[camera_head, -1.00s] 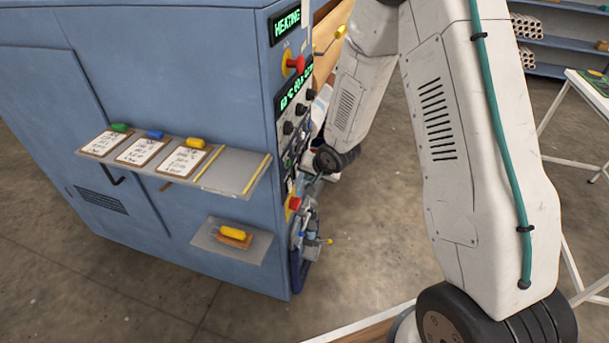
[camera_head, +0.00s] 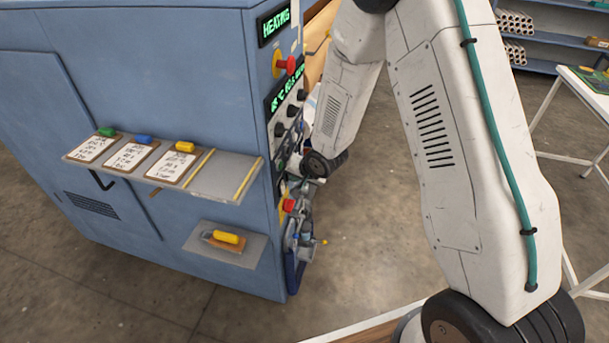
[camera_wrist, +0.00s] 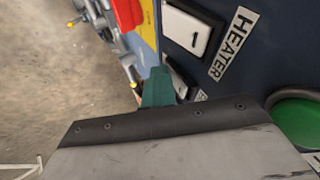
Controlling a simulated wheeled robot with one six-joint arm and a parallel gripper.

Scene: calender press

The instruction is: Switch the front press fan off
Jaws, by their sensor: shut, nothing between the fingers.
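The press's control panel (camera_head: 285,125) is on the narrow face of the blue cabinet, seen at a steep angle in the head view. In the wrist view, a white rocker switch (camera_wrist: 188,31) sits beside a HEATER label (camera_wrist: 235,42). A second rocker switch (camera_wrist: 181,82) is partly hidden behind my gripper (camera_wrist: 159,86); its label cannot be read. My gripper is shut and empty, its teal fingertips close to this second switch. Whether they touch it I cannot tell. No fan label is readable. In the head view, my wrist is close against the panel and the fingertips are not clear.
A red emergency button (camera_wrist: 128,14) on yellow lies beyond the switches, and a green button (camera_wrist: 298,122) is at right in the wrist view. A shelf with clipboards (camera_head: 205,180) juts from the cabinet's side.

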